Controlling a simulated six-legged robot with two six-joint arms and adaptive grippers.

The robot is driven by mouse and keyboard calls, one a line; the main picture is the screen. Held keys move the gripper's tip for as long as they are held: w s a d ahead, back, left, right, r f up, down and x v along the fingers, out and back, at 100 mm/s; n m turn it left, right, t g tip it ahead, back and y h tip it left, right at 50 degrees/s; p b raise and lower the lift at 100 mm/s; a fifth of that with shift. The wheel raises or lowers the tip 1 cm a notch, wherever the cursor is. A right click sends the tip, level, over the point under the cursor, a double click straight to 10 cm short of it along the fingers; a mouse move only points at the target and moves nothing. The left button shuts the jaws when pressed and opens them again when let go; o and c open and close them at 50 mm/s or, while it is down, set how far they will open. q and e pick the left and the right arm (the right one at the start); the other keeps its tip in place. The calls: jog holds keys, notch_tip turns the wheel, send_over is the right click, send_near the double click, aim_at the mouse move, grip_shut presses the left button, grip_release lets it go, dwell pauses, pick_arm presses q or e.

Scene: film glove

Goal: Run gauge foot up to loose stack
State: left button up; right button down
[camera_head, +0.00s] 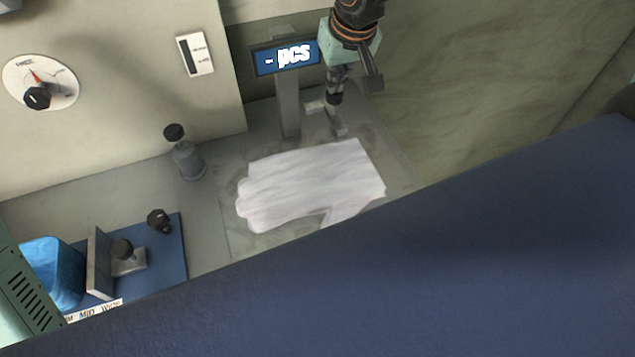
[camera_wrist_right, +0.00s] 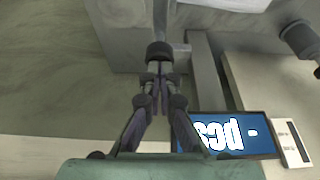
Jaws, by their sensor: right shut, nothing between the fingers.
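A flat stack of white film gloves (camera_head: 310,182) lies on the grey surface, its fingers toward the left; how loose it is I cannot tell. Behind it stands the gauge, a grey post (camera_head: 288,105) with a blue display (camera_head: 286,57) reading "- pcs". A small metal part, seemingly the gauge foot (camera_head: 338,124), sits right of the post, near the stack's back edge. My right gripper (camera_head: 335,98) is shut and empty, pointing down just behind that part; contact is unclear. My left gripper is not in view.
A grey bottle-like post with a black knob (camera_head: 187,160) stands left of the stack. A dial panel (camera_head: 120,90) stands behind. A large dark blue surface (camera_head: 450,260) covers the front.

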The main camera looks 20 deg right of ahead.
aim_at(337, 96)
jog(key=shift+f+b, duration=2.05)
jog(key=shift+f, duration=0.45)
dwell(0.9)
notch_tip(337, 96, up, 14)
jog(key=p, duration=1.3)
dwell(0.4)
jog(key=shift+f, duration=0.1)
